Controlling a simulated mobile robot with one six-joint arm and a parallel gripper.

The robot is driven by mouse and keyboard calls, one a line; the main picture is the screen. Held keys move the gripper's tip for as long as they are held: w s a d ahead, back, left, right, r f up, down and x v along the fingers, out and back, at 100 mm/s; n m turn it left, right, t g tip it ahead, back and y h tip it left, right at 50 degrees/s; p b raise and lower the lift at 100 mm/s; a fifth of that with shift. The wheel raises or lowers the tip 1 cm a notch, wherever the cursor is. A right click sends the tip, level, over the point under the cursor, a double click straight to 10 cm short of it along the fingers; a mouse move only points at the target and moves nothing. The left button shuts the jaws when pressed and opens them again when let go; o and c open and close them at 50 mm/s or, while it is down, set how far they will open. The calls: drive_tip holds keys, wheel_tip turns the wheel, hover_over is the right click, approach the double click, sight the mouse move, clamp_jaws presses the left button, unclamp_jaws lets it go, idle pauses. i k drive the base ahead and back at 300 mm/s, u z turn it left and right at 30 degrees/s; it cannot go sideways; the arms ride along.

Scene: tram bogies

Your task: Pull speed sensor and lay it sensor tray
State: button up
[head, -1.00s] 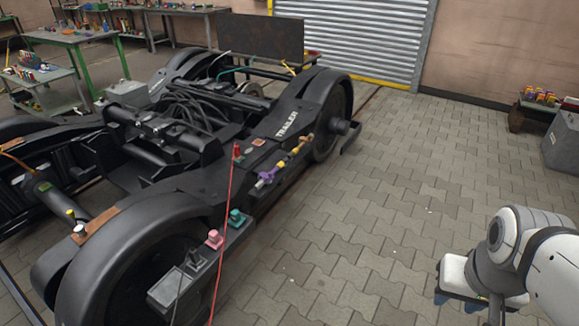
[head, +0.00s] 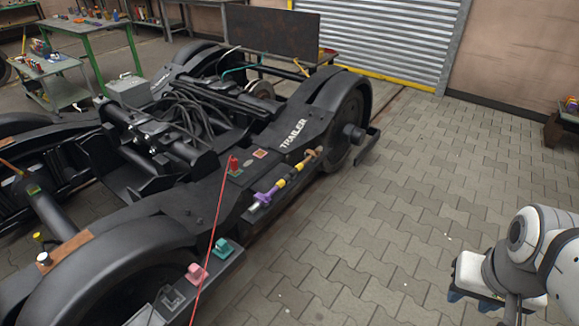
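A black bogie marked TRAILER (head: 295,133) fills the left and middle of the head view. A red plug-like piece (head: 234,164) with a long thin red cable stands on its near side frame; I cannot tell whether it is the speed sensor. A pink block (head: 196,273), a teal block (head: 222,248) and a grey block (head: 172,298) sit on a ledge along the frame. I cannot make out a sensor tray for certain. My gripper (head: 476,300) hangs at the lower right over the paving, well apart from the bogie; its fingers are too small to read.
A purple and yellow rod-like part (head: 283,185) lies along the side frame. Green workbenches (head: 85,30) and a small trolley (head: 48,68) with items stand at the back left. A roller shutter (head: 405,40) closes the back. The paved floor (head: 420,170) right of the bogie is clear.

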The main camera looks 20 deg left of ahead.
sight(222, 244)
drive_tip(key=z, duration=0.05)
drive_tip(key=i, duration=2.25)
drive_tip(key=u, duration=0.35)
drive_tip(key=k, duration=0.1)
drive_tip(key=u, duration=3.4)
drive_tip(key=i, duration=1)
